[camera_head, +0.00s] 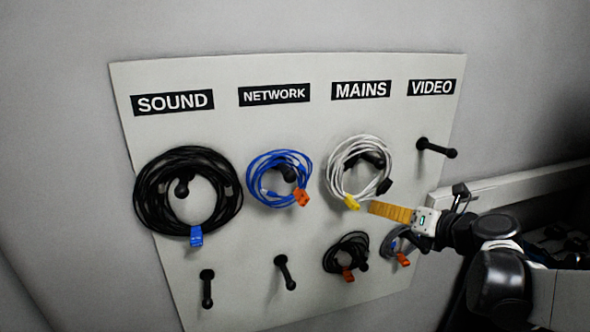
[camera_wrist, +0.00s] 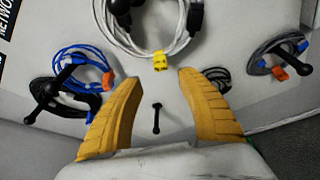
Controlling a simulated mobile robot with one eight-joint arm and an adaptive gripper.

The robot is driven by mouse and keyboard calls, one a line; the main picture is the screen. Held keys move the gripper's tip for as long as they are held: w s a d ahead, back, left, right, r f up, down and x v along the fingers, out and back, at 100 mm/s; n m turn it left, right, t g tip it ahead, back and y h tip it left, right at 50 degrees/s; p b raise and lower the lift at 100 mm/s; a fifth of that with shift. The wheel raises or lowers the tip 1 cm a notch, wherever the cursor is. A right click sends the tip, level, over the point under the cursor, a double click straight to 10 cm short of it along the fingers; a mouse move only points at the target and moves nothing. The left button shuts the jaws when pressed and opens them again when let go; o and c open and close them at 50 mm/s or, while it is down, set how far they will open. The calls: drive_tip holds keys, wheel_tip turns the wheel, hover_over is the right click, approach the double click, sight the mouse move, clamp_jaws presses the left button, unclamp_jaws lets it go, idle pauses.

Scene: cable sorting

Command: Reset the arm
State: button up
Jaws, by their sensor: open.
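My gripper (camera_head: 372,208), with yellow ribbed fingers, is in front of the board, just below and right of the white cable coil (camera_head: 358,168) under MAINS. In the wrist view my gripper (camera_wrist: 161,77) is open with nothing between its fingers. The white coil hangs on its peg above the fingertips; its yellow tag (camera_wrist: 160,62) shows just beyond them. No contact between fingers and coil can be made out. My arm reaches in from the right.
The board (camera_head: 240,225) holds a black coil (camera_head: 150,190) under SOUND, a blue coil (camera_head: 258,178) under NETWORK, and lower right a small black coil (camera_head: 340,250) and a grey coil (camera_head: 390,243). The VIDEO upper peg (camera_head: 437,148) and lower-left pegs (camera_head: 207,288) (camera_head: 285,272) are bare.

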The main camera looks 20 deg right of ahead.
drive_tip(key=s+a+f+n+g+b, duration=0.1)
drive_tip(key=s+a+f+n+g, duration=0.15)
drive_tip(key=a+n, duration=0.45)
drive_tip(key=s+a+f+n+g+b, duration=0.25)
drive_tip(key=a+f+n, duration=0.2)
drive_tip(key=n, duration=0.35)
drive_tip(key=s+a+f+n+h, duration=0.1)
drive_tip(key=s+n, duration=0.3)
drive_tip(key=n, duration=0.4)
drive_tip(key=s+a+f+n+g+h+b, duration=0.1)
drive_tip(key=s+a+f+n, duration=0.1)
drive_tip(key=n, duration=0.6)
drive_tip(key=s+a+f+n+h+b, duration=0.1)
drive_tip(key=s+a+f+n, duration=0.1)
drive_tip(key=s+n, duration=0.3)
drive_tip(key=a+n, duration=0.1)
drive_tip(key=n, duration=0.2)
drive_tip(key=shift+s+f+g, duration=0.3)
drive_tip(key=shift+f, duration=0.05)
